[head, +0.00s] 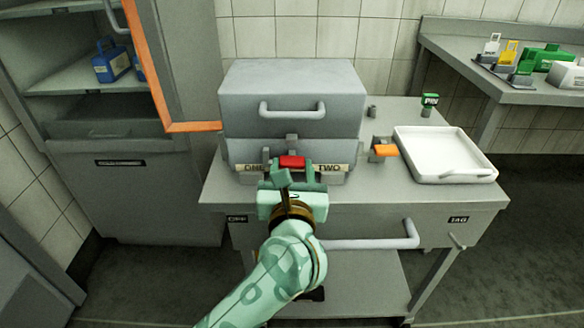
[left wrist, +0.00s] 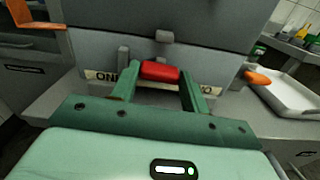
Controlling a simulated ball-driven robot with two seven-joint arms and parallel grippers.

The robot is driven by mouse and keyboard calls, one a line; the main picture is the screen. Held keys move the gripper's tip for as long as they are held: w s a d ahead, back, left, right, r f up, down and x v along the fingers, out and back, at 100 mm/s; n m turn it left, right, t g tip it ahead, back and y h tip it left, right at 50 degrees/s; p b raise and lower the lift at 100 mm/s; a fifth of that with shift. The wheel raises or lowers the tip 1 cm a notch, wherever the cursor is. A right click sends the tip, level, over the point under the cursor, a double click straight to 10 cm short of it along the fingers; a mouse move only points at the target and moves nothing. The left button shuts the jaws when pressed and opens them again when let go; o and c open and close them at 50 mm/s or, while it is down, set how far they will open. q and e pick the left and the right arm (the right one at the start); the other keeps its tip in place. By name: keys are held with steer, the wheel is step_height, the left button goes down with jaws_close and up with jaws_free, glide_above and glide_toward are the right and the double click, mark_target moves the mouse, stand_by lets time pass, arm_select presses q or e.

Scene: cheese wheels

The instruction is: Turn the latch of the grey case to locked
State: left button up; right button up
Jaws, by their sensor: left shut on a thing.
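The grey case (head: 290,92) stands on a grey table with its lid down and a grey handle on the lid's front. A red latch piece (head: 291,162) is on the lower front, above a label strip (head: 329,168) reading ONE at left and TWO at right. My left gripper (head: 292,172) reaches the case front from below. In the left wrist view its two green fingers stand on either side of the red latch (left wrist: 160,71), shut on it. The latch lies roughly level between the labels; its exact setting is unclear. My right gripper is in neither view.
A white tray (head: 443,153), an orange-topped fitting (head: 384,150) and a green stamp-like object (head: 430,100) are right of the case. An open orange-edged cabinet door (head: 184,60) stands close at left. A side bench (head: 510,88) holds several coloured items.

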arm_select(q)
steer(key=shift+s+r+m+p, duration=0.1)
steer(key=shift+r+m+p, duration=0.2)
steer(key=shift+m+p, duration=0.4)
steer(key=m+p, duration=0.4)
steer(key=p, duration=0.1)
steer(key=m+p, duration=0.7)
steer(key=m, duration=0.1)
steer(key=shift+d+f+p, duration=0.1)
steer(key=shift+f+p, duration=0.1)
steer(key=shift+p, duration=0.15)
steer(key=shift+f+m+p, duration=0.15)
steer(key=shift+m+p, duration=0.35)
steer(key=shift+m, duration=0.45)
steer(key=shift+f+m+p, duration=0.1)
steer(key=shift+m+p, duration=0.4)
steer(key=shift+m, duration=0.45)
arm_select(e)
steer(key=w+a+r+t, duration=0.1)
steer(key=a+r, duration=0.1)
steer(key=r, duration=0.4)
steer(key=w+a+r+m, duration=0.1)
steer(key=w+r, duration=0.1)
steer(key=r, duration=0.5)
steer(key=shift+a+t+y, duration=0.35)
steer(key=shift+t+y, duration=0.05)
arm_select(q)
steer(key=o, duration=1)
